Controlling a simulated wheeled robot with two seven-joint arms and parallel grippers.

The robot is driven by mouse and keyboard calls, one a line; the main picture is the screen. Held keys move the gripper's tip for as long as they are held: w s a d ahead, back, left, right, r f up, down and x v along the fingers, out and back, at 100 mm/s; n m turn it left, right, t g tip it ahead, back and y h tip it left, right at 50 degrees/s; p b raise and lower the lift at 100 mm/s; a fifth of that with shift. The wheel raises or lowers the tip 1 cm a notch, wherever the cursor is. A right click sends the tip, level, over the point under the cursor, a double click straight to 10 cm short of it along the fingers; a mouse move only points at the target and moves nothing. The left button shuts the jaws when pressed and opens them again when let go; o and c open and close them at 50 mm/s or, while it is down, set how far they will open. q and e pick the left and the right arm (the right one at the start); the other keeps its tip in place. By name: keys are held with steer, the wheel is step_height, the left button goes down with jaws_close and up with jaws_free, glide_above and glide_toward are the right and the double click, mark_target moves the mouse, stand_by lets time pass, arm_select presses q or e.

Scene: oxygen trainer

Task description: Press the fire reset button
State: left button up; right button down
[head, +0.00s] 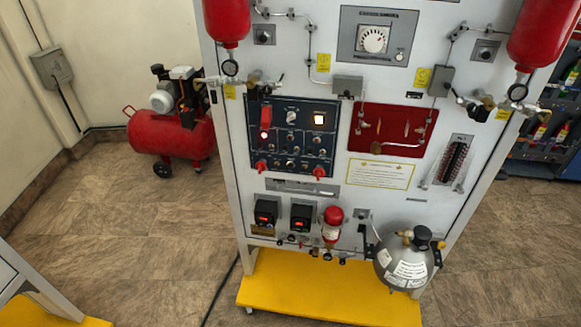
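The trainer panel (230,70) is a tall light-grey board standing upright on a yellow base (320,297). A dark blue control panel (280,152) sits left of its middle, with small knobs, switches and lights. A red light (264,134) glows at its left and a pale lit square (319,119) at its upper right. Two red knobs or levers, one on the left (261,167) and one on the right (319,172), are at its lower edge. Labels are too small to read, so I cannot tell which control is the fire reset button. Neither gripper is in view.
Red cylinders hang at the board's upper left (226,18) and upper right (543,35). A grey tank (403,265) sticks out at the lower right. A red compressor (172,135) stands behind left. Another frame (35,283) cuts into the lower left. Tiled floor is clear at left.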

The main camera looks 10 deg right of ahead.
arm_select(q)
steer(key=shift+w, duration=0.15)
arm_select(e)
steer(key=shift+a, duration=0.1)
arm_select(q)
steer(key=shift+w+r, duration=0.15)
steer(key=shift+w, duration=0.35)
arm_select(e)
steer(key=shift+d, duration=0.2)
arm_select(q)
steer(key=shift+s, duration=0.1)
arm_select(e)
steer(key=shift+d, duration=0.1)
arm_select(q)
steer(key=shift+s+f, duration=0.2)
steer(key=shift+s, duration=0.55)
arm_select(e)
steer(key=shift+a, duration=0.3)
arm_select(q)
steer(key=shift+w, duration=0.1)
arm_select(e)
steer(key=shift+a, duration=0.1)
